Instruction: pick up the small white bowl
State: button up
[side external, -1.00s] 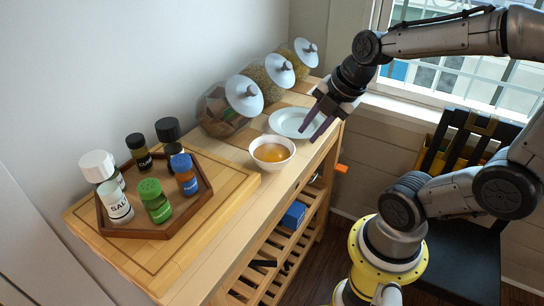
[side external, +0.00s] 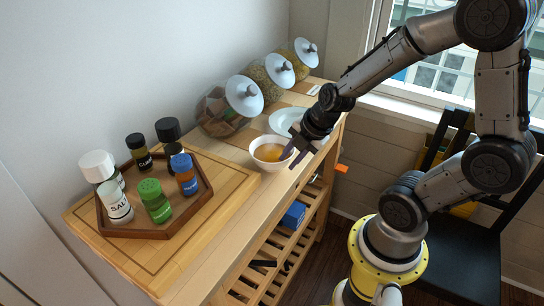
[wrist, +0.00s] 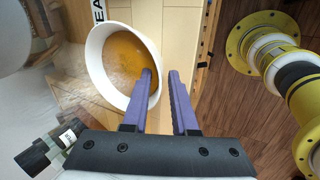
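The small white bowl (side external: 262,164) stands upright on the wooden counter and holds an orange-yellow liquid. In the wrist view the bowl (wrist: 93,58) fills the upper left. My gripper (side external: 291,160) is at the bowl's right side, pointing down at a tilt. In the wrist view its two purple fingers (wrist: 161,72) are apart. One fingertip overlaps the inside of the bowl, and the other is outside, with the right rim between them in the picture. I cannot tell whether either finger touches the bowl or how deep they are.
A white plate (side external: 283,118) lies behind the bowl, partly behind my gripper. Several glass jars with white lids (side external: 245,96) stand along the wall. A hexagonal wooden tray (side external: 152,230) with several spice bottles sits on a board at the left. The counter's front edge is close to the bowl.

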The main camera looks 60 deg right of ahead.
jog(key=shift+w+f, duration=0.35)
jog(key=shift+f, duration=0.3)
jog(key=shift+c, duration=0.3)
grip_shut()
jog(key=shift+r, duration=0.15)
dwell(0.5)
